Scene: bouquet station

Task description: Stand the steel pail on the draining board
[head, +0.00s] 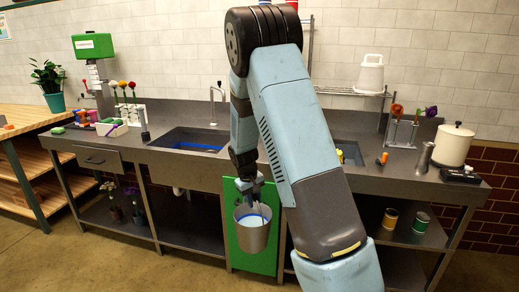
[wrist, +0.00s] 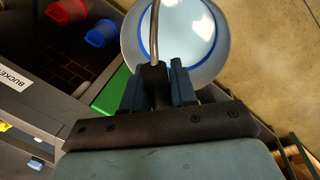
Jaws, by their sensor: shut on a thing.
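The steel pail (head: 252,238) hangs upright below my gripper (head: 250,186), in front of the green cabinet door and lower than the counter top. My gripper is shut on the pail's thin handle. In the wrist view the fingers (wrist: 160,88) close on the handle, and the pail (wrist: 136,50) shows beyond them with a blue ring and a pale, water-like surface inside. The steel counter (head: 163,155) runs behind the pail with a sink on each side of my arm. I cannot make out which part is the draining board; my arm hides the counter's middle.
The left sink (head: 190,140) has a tap behind it. On the right stand a cream pot (head: 454,146), a steel jug (head: 424,158) and a flower rack (head: 401,134). A white bucket (head: 370,75) stands on the wire shelf. Red (wrist: 68,12) and blue (wrist: 101,33) containers show in the wrist view.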

